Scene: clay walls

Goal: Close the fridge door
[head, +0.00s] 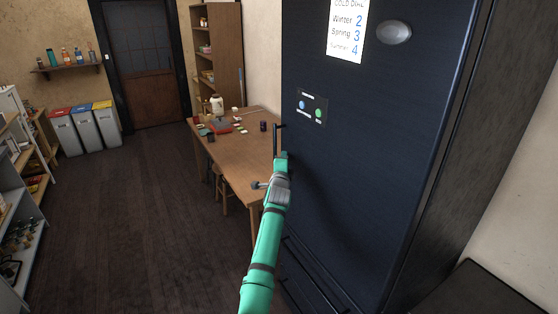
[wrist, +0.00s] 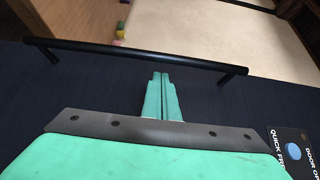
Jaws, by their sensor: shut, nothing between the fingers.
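The fridge door (head: 365,140) is a tall dark blue panel filling the middle right of the head view. Its black bar handle (head: 277,139) is at the left edge of the door. In the wrist view the handle (wrist: 130,54) crosses the picture just beyond my fingertips, over the dark door face (wrist: 75,95). My gripper (head: 281,156) is close to the handle, in front of the door's left edge. In the wrist view my green fingers (wrist: 160,76) are together and empty. Contact with the door is unclear. The door's left-side gap is hidden.
A wooden table (head: 243,150) with small items stands behind and left of the door. Bins (head: 84,128) stand by the far wall. A shelf unit (head: 25,215) lines the left side. The dark floor (head: 125,220) between is clear.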

